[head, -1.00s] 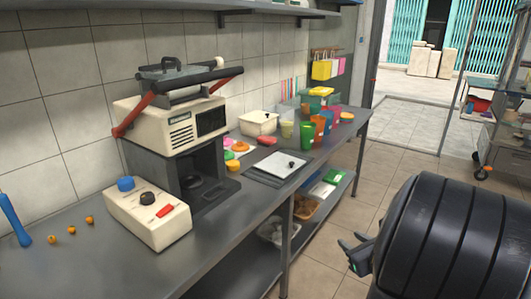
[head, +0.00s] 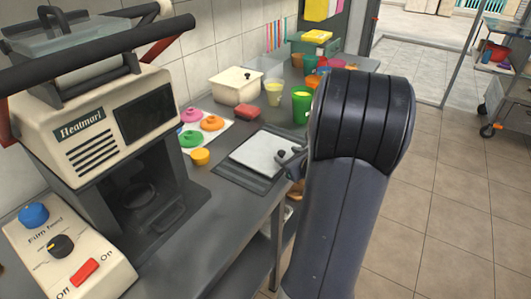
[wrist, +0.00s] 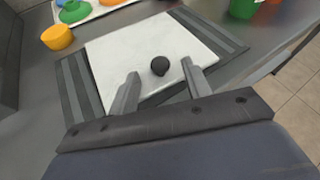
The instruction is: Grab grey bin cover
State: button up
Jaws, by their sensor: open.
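The bin cover (head: 262,155) is a pale grey-white square plate with a round black knob (wrist: 160,66) in its middle. It lies on a dark ribbed frame (wrist: 78,84) set into the grey counter. My gripper (head: 287,160) is at the right side of the cover in the head view, partly hidden by my arm. In the wrist view my gripper (wrist: 161,78) is open, with one finger on each side of the knob and apart from it. I cannot tell the exact height of the fingers over the cover.
A cream sealing machine (head: 100,125) stands left of the cover. Several coloured lids (head: 210,123), a yellow round piece (head: 200,157) and a white lidded box (head: 236,86) are behind and left. A green cup (head: 301,104) stands close behind the cover.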

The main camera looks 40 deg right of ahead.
jog(key=shift+x, duration=1.2)
jog(key=shift+c, duration=0.5)
grip_shut()
